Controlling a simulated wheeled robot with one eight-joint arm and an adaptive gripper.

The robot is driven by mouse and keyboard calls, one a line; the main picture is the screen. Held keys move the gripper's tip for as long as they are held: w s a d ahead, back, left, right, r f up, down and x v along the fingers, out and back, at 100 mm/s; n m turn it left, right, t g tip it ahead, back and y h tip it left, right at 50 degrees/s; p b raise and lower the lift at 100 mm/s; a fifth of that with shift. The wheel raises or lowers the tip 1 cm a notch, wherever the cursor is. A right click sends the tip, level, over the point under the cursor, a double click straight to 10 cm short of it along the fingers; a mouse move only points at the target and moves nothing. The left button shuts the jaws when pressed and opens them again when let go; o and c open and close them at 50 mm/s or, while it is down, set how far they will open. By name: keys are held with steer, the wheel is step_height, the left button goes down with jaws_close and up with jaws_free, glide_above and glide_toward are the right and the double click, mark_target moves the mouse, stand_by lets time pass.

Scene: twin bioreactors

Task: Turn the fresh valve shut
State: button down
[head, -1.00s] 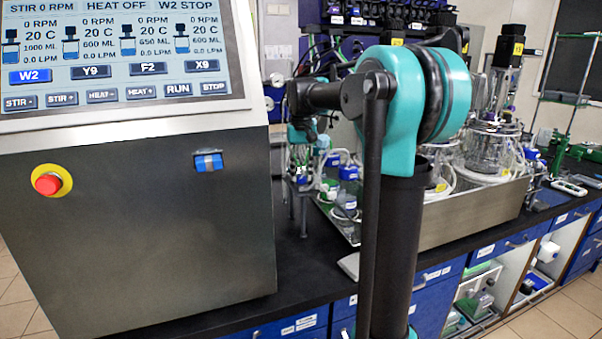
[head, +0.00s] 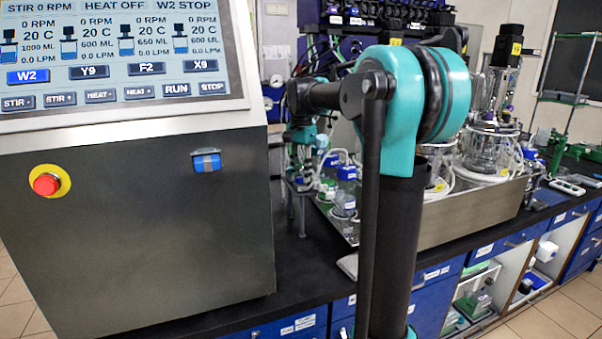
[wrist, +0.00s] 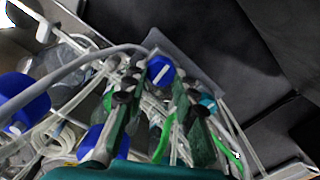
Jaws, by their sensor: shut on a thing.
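The valve shows in the wrist view as a round blue knob (wrist: 160,72) with a white line across its face, tilted up to the right. It sits on a grey mount, and no label on it is readable. My gripper (wrist: 157,85) has a finger on each side of the knob and is shut on it. The finger pads partly cover the knob's sides. In the head view my gripper (head: 302,174) is small and down among tubing left of my arm. The valve cannot be made out there.
A control console (head: 140,220) with a screen and red stop button stands at left. A steel tray (head: 475,217) holds glass vessels and tubing behind my arm. Blue caps (wrist: 25,98) and loose tubes crowd my gripper's left side. The black bench top (head: 300,270) is clear in front.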

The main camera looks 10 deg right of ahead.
mark_target(301, 176)
steer(key=shift+m, duration=0.6)
steer(key=c, duration=1.2)
jaws_free()
step_height(301, 176, up, 12)
